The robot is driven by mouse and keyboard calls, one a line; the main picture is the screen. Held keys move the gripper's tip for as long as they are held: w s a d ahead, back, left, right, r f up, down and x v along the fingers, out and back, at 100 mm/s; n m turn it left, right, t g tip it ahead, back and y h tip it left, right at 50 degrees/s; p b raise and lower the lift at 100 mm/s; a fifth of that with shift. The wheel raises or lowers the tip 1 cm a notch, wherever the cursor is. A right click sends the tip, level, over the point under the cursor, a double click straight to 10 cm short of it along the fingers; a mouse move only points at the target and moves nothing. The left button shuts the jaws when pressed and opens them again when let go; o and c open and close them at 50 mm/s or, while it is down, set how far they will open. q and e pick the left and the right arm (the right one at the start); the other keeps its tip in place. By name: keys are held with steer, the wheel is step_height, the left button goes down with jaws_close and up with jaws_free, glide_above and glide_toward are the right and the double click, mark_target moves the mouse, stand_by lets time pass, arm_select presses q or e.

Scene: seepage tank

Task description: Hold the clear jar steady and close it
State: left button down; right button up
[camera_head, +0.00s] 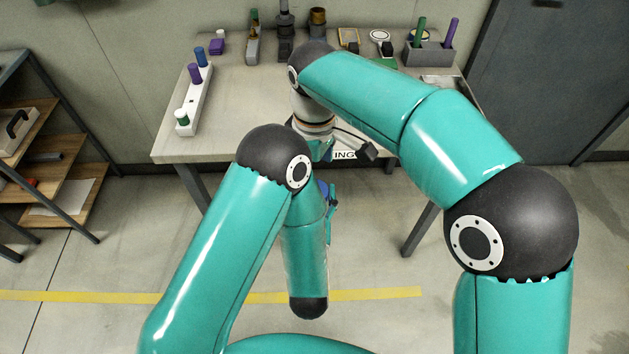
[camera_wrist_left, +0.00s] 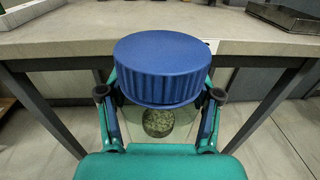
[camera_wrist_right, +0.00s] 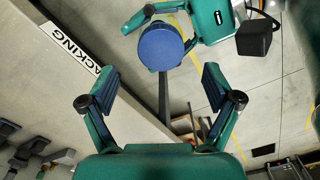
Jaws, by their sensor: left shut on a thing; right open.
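The jar (camera_wrist_left: 160,122) is clear, with some greenish material inside, and stands upright in my left gripper (camera_wrist_left: 160,97). A ribbed blue lid (camera_wrist_left: 162,65) sits on top of it; I cannot tell how tightly. My left gripper is shut on the jar below the lid, one finger on each side. In the right wrist view the lid (camera_wrist_right: 160,47) shows from above, beyond the fingertips of my right gripper (camera_wrist_right: 160,82). In the head view my arms hide most of the jar and both grippers.
The jar is held in front of the workbench (camera_head: 240,110), whose front edge carries a "PACKING" sign (camera_wrist_right: 72,42). A white rack (camera_head: 194,105) with capped tubes stands at its left. A grey bin (camera_head: 428,53) stands back right. A wooden shelf (camera_head: 75,190) is at left.

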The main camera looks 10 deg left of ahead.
steer(key=shift+r, duration=1.1)
steer(key=shift+w, duration=0.1)
